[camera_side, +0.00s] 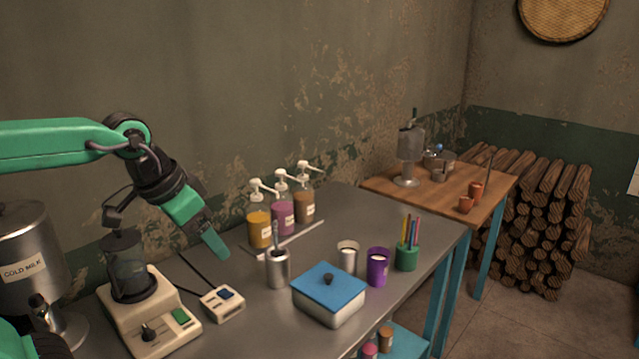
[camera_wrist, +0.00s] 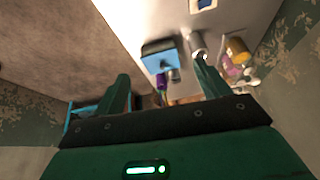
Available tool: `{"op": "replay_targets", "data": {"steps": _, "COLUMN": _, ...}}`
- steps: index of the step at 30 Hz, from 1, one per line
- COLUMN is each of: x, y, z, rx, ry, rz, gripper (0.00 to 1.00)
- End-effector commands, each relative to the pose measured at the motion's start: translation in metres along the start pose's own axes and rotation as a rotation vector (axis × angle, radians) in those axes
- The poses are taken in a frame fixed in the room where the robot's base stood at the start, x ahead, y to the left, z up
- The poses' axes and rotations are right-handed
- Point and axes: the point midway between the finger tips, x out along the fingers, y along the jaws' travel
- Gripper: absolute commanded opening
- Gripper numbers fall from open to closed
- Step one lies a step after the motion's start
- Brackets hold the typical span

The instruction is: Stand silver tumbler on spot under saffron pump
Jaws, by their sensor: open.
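The silver tumbler (camera_side: 347,257) stands upright on the grey metal table behind the blue-lidded box; a silver cup that looks like it shows in the wrist view (camera_wrist: 173,75). The saffron pump (camera_side: 260,229) is the leftmost of three bottles, with yellow contents, a pale label and a white pump head. A pale strip runs in front of the bottles; I cannot make out the spot on it. My gripper (camera_side: 218,246) is open and empty above the table, left of the saffron pump. Its two green fingers spread apart in the wrist view (camera_wrist: 163,86).
A metal holder with utensils (camera_side: 277,270) stands between my gripper and the blue-lidded box (camera_side: 329,292). A purple cup (camera_side: 378,268) and green pen cup (camera_side: 406,257) stand right of the tumbler. A small white device (camera_side: 222,303) and a blender base (camera_side: 150,318) are at left.

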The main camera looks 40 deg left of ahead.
Motion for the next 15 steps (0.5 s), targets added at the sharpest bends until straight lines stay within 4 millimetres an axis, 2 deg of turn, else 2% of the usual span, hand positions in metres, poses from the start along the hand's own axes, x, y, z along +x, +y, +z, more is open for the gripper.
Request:
{"op": "replay_targets", "data": {"steps": 3, "x": 0.004, "y": 0.002, "z": 0.029, "rx": -0.029, "ry": 0.024, "rz": -0.001, "gripper": 0.75}}
{"op": "replay_targets", "data": {"steps": 6, "x": 0.008, "y": 0.003, "z": 0.046, "rx": -0.049, "ry": 0.038, "rz": -0.002, "gripper": 0.75}}
{"op": "replay_targets", "data": {"steps": 10, "x": 0.013, "y": 0.004, "z": 0.060, "rx": -0.064, "ry": 0.048, "rz": -0.002, "gripper": 0.75}}
{"op": "replay_targets", "data": {"steps": 15, "x": 0.015, "y": 0.004, "z": 0.065, "rx": -0.071, "ry": 0.051, "rz": -0.002, "gripper": 0.75}}
